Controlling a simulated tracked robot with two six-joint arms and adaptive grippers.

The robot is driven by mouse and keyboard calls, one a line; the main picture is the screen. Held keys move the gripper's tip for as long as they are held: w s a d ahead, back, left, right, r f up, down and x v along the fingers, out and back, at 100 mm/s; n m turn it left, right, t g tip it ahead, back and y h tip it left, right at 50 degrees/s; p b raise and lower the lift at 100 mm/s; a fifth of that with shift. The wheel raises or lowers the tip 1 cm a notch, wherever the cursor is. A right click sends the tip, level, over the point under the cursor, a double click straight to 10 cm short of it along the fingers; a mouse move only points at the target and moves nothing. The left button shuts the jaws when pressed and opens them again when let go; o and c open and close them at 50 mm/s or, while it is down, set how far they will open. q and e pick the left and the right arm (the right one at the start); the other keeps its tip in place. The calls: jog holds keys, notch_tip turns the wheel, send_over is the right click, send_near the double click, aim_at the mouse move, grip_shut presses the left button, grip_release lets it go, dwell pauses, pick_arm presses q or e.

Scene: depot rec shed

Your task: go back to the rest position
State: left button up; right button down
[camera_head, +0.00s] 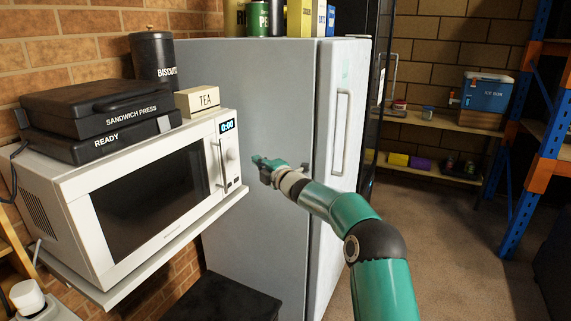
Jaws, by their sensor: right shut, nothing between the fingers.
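My right gripper (265,166) is shut and empty at the end of my green right arm, which comes up from the lower right. In the picture it shows just right of the microwave's control panel and in front of the grey fridge side. I cannot tell whether it touches the microwave. The white microwave (168,152) has its dark door shut, and its display reads 0:00. My left gripper is not in view.
A black sandwich press (100,110) and a TEA box (197,101) sit on the microwave. A BISCUITS tin (152,57) stands behind them. The tall fridge (258,80) is shut. Blue and orange racking (531,150) stands at right. Floor (425,220) is open between fridge and racking.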

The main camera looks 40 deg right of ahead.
jog(key=s+d+p, duration=0.1)
jog(key=s+d, duration=0.1)
jog(key=d, duration=0.4)
jog(key=w+a+f+g+y+p, duration=0.1)
jog(key=w+a+f+y, duration=0.1)
jog(key=a+f, duration=0.5)
jog(key=w+a+f+g+y+p, duration=0.1)
jog(key=w+a+f+y, duration=0.25)
jog(key=a, duration=0.75)
jog(key=s+a+f+m+g+y, duration=0.15)
jog(key=s+a+f, duration=0.25)
jog(key=a+f, duration=0.4)
jog(key=s+a+f+m+g, duration=0.3)
jog(key=a+f, duration=0.5)
jog(key=s+a+f+m+g, duration=0.3)
jog(key=s+a+f, duration=0.3)
jog(key=s, duration=0.4)
jog(key=s+a+f+m+g, duration=0.25)
jog(key=s+a+f, duration=0.35)
jog(key=s, duration=0.3)
jog(key=s+a+f+m+g+p, duration=0.1)
jog(key=s+f+m+g, duration=0.2)
jog(key=s, duration=1.7)
jog(key=m+g, duration=0.2)
jog(key=m, duration=0.3)
jog(key=shift+a+f, duration=0.2)
jog(key=shift+a, duration=0.2)
